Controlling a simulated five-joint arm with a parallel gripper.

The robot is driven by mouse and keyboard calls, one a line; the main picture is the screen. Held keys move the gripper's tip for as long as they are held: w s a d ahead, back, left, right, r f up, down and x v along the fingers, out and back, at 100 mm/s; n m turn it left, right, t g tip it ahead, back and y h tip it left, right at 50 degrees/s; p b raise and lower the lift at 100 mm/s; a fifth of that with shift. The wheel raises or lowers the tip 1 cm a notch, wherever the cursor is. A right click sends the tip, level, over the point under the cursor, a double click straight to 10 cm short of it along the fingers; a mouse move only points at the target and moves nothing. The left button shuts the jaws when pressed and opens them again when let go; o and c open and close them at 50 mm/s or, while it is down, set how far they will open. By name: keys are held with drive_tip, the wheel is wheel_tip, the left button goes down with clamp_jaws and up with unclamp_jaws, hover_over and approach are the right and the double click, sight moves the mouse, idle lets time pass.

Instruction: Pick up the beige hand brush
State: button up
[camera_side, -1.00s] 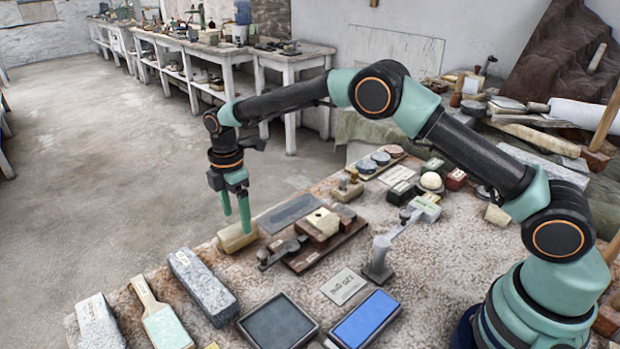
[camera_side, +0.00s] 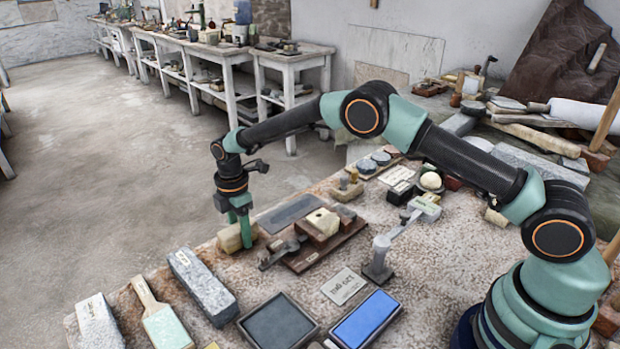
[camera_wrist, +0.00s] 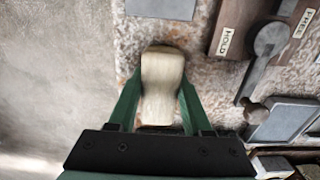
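The beige hand brush (camera_side: 229,240) lies at the far left edge of the stone-topped table in the side view. In the wrist view the brush (camera_wrist: 161,72) is a pale, waisted block, upright in the picture. My gripper (camera_side: 240,230) points straight down over it, with its green fingers low at the brush. In the wrist view the gripper (camera_wrist: 161,88) is open, with one finger on each side of the brush. The fingertips are very close to its sides; I cannot tell whether they touch. Its underside is hidden.
A dark flat slab (camera_side: 288,213) and a brown wooden board with blocks (camera_side: 325,246) lie just right of the brush. A grey stone block (camera_side: 202,286) and a green-faced paddle (camera_side: 166,327) lie nearer. The table edge and open floor are left.

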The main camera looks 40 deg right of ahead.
clamp_jaws()
drive_tip(key=shift+r, duration=0.1)
drive_tip(key=shift+r, duration=0.2)
wheel_tip(320, 180, up, 20)
drive_tip(key=shift+f, duration=0.25)
drive_tip(key=shift+o, duration=2.3)
unclamp_jaws()
drive_tip(key=c, duration=0.5)
